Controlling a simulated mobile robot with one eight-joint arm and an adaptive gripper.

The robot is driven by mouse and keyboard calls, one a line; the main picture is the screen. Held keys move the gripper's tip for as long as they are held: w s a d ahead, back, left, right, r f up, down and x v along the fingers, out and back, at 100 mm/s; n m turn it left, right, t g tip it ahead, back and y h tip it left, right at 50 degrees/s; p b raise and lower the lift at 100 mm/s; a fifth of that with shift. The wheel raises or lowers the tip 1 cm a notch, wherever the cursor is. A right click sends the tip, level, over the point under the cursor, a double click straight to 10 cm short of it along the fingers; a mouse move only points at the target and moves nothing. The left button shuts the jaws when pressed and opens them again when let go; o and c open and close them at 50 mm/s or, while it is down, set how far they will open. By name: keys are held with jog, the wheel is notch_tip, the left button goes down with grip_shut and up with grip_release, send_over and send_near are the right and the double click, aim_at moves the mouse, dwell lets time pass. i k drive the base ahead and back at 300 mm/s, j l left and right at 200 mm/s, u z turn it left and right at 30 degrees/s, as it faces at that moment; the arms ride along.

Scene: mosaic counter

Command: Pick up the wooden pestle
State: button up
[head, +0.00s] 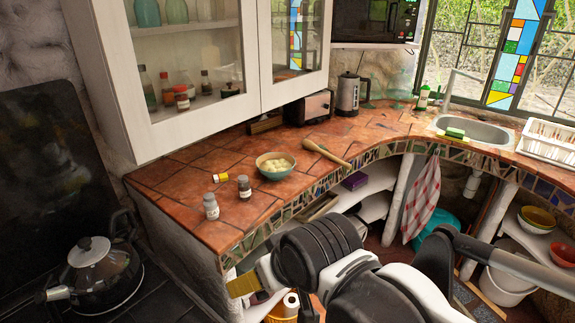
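The wooden pestle (327,153) lies on the tiled counter (185,190), close to its curved front edge. It is pale wood, with its thicker end toward the back left and its thin end toward the front right. My gripper (252,280) seems to be at the left end of my arm, low in front of the counter and well apart from the pestle. I cannot make out its fingers clearly enough to tell whether it is open or shut. Nothing covers the pestle.
A teal bowl (276,166) with pale contents stands just left of the pestle. A toaster (308,107) and kettle (348,94) stand behind. A white cabinet (190,75) overhangs the back.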

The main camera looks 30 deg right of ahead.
aim_at(307, 143)
jog(key=i+l+z, duration=0.55)
jog(key=z, duration=0.3)
jog(key=i+z, duration=0.8)
